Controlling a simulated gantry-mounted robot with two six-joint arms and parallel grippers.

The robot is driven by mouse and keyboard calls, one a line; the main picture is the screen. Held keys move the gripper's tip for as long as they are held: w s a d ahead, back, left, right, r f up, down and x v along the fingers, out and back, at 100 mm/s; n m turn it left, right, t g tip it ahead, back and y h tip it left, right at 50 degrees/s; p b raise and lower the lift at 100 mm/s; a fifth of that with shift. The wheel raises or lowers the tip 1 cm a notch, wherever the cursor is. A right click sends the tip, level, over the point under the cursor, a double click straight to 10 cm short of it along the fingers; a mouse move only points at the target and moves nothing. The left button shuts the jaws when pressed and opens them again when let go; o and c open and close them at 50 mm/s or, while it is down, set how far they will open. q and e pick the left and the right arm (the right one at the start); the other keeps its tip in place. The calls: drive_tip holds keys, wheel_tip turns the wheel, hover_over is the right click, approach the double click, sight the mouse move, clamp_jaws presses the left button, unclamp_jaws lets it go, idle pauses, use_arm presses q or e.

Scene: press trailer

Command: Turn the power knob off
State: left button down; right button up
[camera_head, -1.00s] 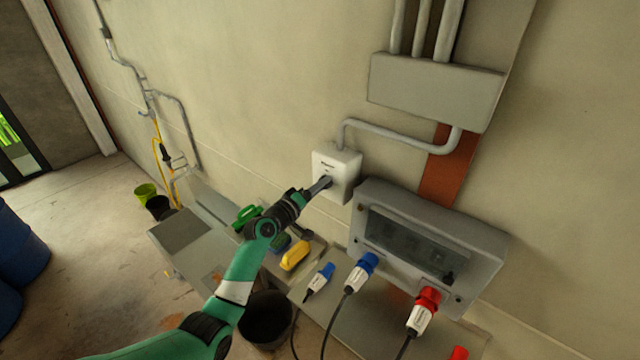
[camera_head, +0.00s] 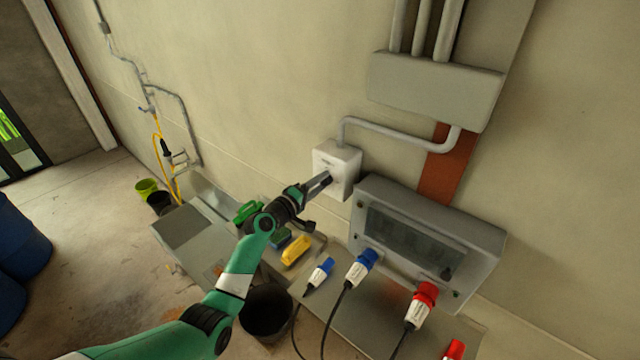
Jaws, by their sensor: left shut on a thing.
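The white switch box (camera_head: 347,161) is fixed on the wall, left of and above the grey socket panel. My left gripper (camera_head: 326,181) reaches up to its front face from the lower left. Its fingers are shut on the power knob, which is mostly hidden behind the fingertips. The knob's exact angle cannot be told. My right gripper is not in view.
The grey socket panel (camera_head: 427,239) holds a blue plug (camera_head: 362,264) and a red plug (camera_head: 422,301) with hanging cables. Below my left arm are a loose blue plug (camera_head: 319,273), a yellow object (camera_head: 296,250) and a black bucket (camera_head: 267,312). A conduit runs above the switch box.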

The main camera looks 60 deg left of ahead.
use_arm(q)
drive_tip(key=shift+c, duration=1.6)
unclamp_jaws()
drive_tip(key=shift+s, duration=0.1)
drive_tip(key=v, duration=1.1)
drive_tip(key=shift+s+p, duration=0.2)
drive_tip(key=shift+p, duration=0.2)
drive_tip(key=shift+d, duration=0.1)
